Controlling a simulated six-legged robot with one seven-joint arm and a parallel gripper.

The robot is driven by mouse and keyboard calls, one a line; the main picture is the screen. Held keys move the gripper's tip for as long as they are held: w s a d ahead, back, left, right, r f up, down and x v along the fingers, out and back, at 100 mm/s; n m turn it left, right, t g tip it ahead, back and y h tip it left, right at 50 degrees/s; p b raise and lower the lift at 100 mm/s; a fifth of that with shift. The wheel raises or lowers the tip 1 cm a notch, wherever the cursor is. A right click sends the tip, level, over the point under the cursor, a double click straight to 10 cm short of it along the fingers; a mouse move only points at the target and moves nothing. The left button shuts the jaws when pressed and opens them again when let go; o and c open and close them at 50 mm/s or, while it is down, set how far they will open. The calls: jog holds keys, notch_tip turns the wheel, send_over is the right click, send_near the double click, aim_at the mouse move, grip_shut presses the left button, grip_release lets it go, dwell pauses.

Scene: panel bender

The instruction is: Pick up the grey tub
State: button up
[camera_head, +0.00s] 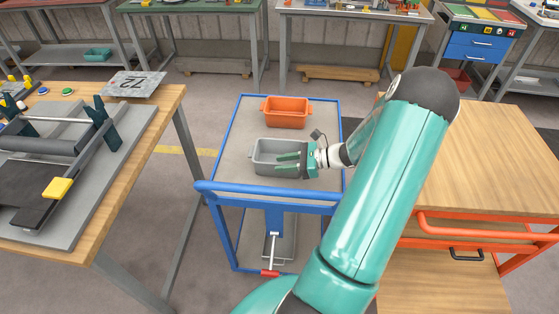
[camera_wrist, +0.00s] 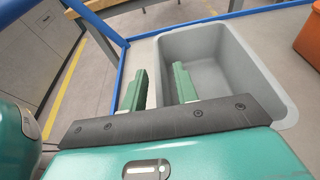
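The grey tub (camera_head: 264,157) is an open rectangular bin on the top of the blue-framed cart. My gripper (camera_head: 280,162) reaches over it from the right in the head view. In the wrist view the grey tub (camera_wrist: 232,62) is empty, and my gripper (camera_wrist: 160,88) is open with its two green fingers apart. The right finger is over the tub's inside and the left finger is outside it. A side wall of the tub runs between them. Where the fingers meet the wall is partly hidden, and I see no contact.
An orange tub (camera_head: 286,112) stands behind the grey one on the cart (camera_head: 222,155), whose blue rail runs along the front. A wooden workbench (camera_head: 165,98) with a machine is at the left. An orange-framed wooden table (camera_head: 500,150) is at the right.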

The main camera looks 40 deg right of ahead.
grip_shut()
jog(key=shift+r, duration=0.15)
